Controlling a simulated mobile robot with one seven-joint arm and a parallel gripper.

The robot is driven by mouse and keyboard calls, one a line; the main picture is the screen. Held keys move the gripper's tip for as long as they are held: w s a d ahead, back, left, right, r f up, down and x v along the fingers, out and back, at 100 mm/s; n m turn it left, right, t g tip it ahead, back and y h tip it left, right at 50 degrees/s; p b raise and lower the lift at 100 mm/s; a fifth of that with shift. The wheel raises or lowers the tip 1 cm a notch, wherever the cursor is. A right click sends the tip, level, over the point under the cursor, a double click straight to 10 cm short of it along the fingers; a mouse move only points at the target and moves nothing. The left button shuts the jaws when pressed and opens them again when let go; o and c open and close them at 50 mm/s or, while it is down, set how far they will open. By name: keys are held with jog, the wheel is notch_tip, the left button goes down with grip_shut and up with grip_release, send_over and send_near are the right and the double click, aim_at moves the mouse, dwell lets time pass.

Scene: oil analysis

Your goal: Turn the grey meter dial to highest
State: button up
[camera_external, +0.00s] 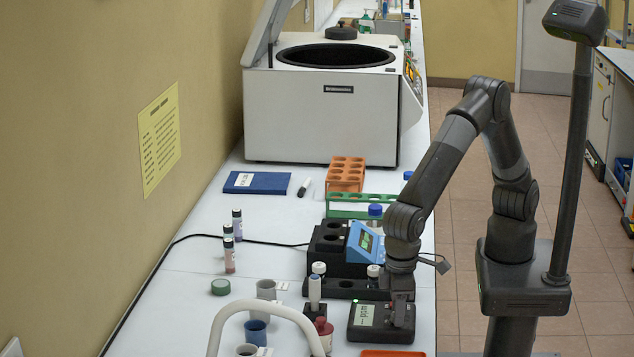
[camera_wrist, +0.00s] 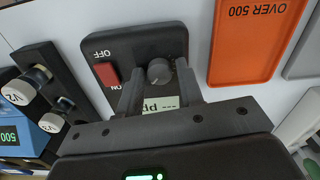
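The grey meter (camera_external: 357,334) is a dark box on the bench at the lower middle of the external view. Its small screen (camera_external: 367,314) shows there. In the wrist view, the meter (camera_wrist: 125,45) has a red switch (camera_wrist: 106,75) marked OFF and ON and a round grey dial (camera_wrist: 159,71). Part of the screen (camera_wrist: 158,104) shows between my fingers. My gripper (camera_wrist: 160,78) is open and points down at the meter, with one fingertip on each side of the dial. I cannot tell whether the fingers touch it. My gripper (camera_external: 401,318) hides the dial in the external view.
An orange tray (camera_wrist: 255,40) marked OVER 500 lies beside the meter. A dark rack with white-capped vials (camera_wrist: 38,75) and a blue device (camera_external: 364,243) stand close by. A white curved pipe (camera_external: 262,306) rises at the front. The centrifuge (camera_external: 320,115) stands at the back.

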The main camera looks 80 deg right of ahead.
jog(key=shift+o, duration=1.2)
notch_tip(320, 180, up, 11)
jog(key=shift+f, duration=0.15)
